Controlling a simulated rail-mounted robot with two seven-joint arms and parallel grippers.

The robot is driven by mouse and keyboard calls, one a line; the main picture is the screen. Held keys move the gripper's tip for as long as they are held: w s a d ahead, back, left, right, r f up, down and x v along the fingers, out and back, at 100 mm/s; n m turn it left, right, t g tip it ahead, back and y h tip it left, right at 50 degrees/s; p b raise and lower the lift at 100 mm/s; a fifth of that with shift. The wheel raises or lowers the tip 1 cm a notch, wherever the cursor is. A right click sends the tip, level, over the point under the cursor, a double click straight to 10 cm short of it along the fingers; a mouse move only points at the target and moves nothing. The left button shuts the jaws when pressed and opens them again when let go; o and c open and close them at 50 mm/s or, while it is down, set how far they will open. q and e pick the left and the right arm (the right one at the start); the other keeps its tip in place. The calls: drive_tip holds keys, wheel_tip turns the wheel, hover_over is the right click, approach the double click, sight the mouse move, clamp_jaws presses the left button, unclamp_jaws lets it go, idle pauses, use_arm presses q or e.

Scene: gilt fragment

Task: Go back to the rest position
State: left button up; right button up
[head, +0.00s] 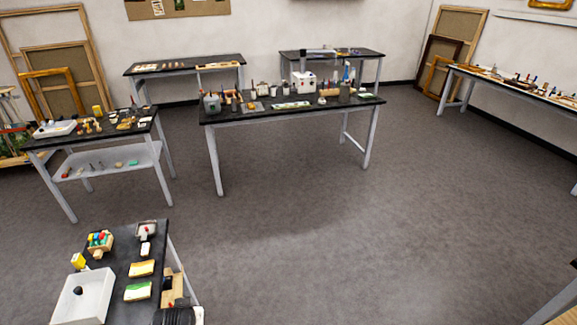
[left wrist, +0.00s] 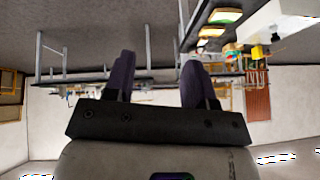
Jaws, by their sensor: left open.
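My left gripper (left wrist: 160,85) shows in the left wrist view with its two dark fingers apart and nothing between them. The picture from that wrist is upside down, with tables and walls of the room beyond the fingers. In the head view neither gripper can be made out. A black shape at the bottom edge of that view, beside the near table (head: 118,258), may be part of my own arm. My right gripper is in neither view.
The near table holds a white tray (head: 84,296), a crate of coloured items (head: 100,242) and sponges (head: 138,291). A shelved table (head: 110,160) stands at left, a long worktable (head: 290,113) in the middle, another table (head: 515,85) at right. The grey floor (head: 380,230) between is clear.

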use_arm(q)
drive_tip(key=s+d+m+t+h, duration=0.1)
drive_tip(key=s+d+m+h, duration=0.15)
drive_tip(key=s, duration=0.65)
drive_tip(key=s+d+m+h, duration=0.1)
drive_tip(key=s+d, duration=0.3)
drive_tip(key=s, duration=0.6)
drive_tip(key=s+f+g, duration=0.3)
drive_tip(key=s+f, duration=0.3)
drive_tip(key=s, duration=0.4)
wheel_tip(320, 180, up, 14)
drive_tip(key=p, duration=1.4)
drive_tip(key=shift+a+m+p, duration=0.3)
drive_tip(key=shift+a+m, duration=0.05)
drive_tip(key=shift+s+r, duration=0.1)
